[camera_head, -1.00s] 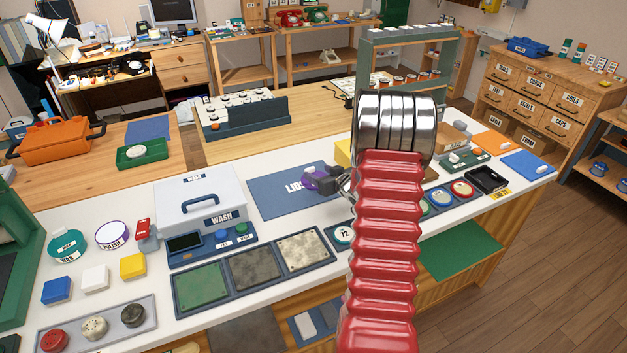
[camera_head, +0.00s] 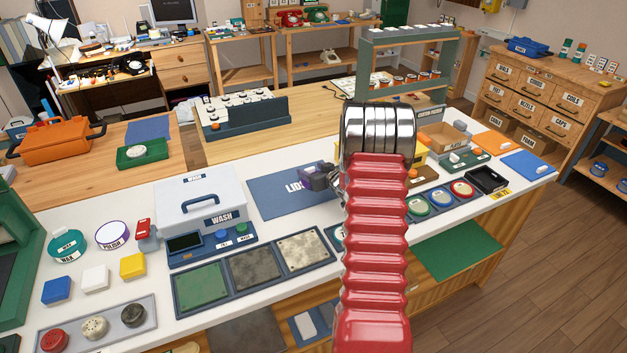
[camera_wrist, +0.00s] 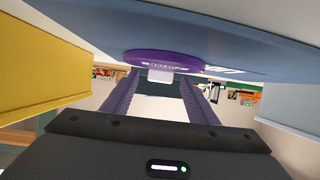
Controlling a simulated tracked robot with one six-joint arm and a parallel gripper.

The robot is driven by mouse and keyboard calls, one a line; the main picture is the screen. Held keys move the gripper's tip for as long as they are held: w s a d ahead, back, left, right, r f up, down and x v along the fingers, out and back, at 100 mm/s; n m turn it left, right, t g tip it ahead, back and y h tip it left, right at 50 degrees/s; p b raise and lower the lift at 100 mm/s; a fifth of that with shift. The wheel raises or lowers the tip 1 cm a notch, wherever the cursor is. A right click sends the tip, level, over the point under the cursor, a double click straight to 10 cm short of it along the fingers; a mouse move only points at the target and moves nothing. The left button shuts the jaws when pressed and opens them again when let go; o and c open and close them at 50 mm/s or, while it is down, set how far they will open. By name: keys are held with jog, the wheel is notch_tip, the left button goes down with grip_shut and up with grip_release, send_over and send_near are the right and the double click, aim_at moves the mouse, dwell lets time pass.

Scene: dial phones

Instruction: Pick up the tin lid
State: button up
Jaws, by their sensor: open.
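A flat purple disc with a small white block, apparently the tin lid (camera_wrist: 150,57), lies on the blue mat (camera_wrist: 75,22) in the wrist view, which shows the scene upside down. The mat (camera_head: 275,205) is lettered "LIDS" in the head view. My gripper (camera_wrist: 158,80) has purple fingers, spread open on either side of the white block. They look empty; contact cannot be told. In the head view my gripper (camera_head: 310,182) is low over the mat's right part, partly hidden by my red arm, and the lid is hard to make out there.
The white WASH box (camera_head: 196,202) stands left of the mat. A yellow box (camera_wrist: 38,70) stands close by in the wrist view. Dark trays (camera_head: 255,270) lie in front. Coloured discs (camera_head: 440,197) lie right of my arm. The mat's left part is clear.

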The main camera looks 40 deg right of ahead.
jog(key=shift+c, duration=0.7)
jog(key=c, duration=1)
notch_tip(320, 180, up, 10)
jog(key=shift+r, duration=0.1)
dwell(0.5)
